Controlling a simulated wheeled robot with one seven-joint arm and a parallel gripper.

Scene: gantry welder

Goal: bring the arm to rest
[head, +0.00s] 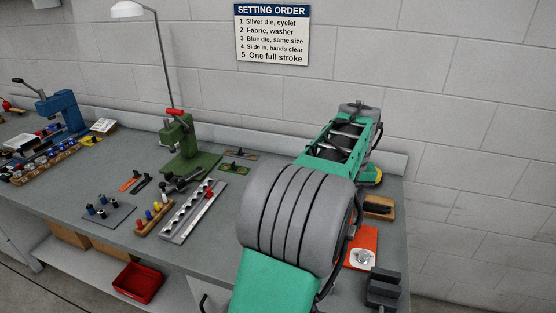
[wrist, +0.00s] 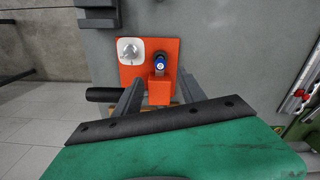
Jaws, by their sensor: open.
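My gripper (wrist: 160,88) shows in the wrist view with its two dark fingers spread apart and nothing held between them. An orange block (wrist: 159,91) on an orange plate (wrist: 128,77) appears between the fingers. A blue-topped die (wrist: 159,66) stands by the block. The gap in height between the fingers and the block is hard to tell. In the head view my green and grey arm (head: 296,220) reaches over the right end of the bench, and my gripper is hidden there. The orange plate (head: 370,240) is partly visible beside the arm.
A green press (head: 180,148) with a lamp stands mid-bench, with a silver rail (head: 190,215) before it. A dark block (head: 384,288) sits at the front right. A wooden block (head: 378,213) with a black part lies near the arm. The wall is close behind.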

